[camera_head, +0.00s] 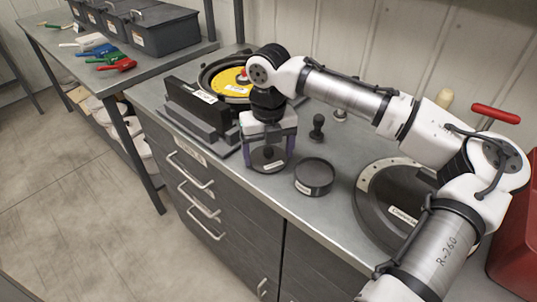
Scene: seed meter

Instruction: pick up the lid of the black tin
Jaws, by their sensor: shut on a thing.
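My gripper (269,160) points down over the front part of the counter, left of the black tin. Its two purplish fingers are shut on a round dark lid (262,164), one finger on each side of it. The lid has a small dark knob and a pale label at its front. I cannot tell whether it touches the counter or hangs just above it. The black tin (314,178) stands upright and open on the counter to the right of my gripper, with a label on its front wall.
A dark unit with a yellow disc (233,82) and a stepped dark block (197,108) stand behind and left of my gripper. A small dark knobbed piece (317,128) stands behind the tin. A large dark disc (378,205) lies right. The counter's front edge (290,212) is close.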

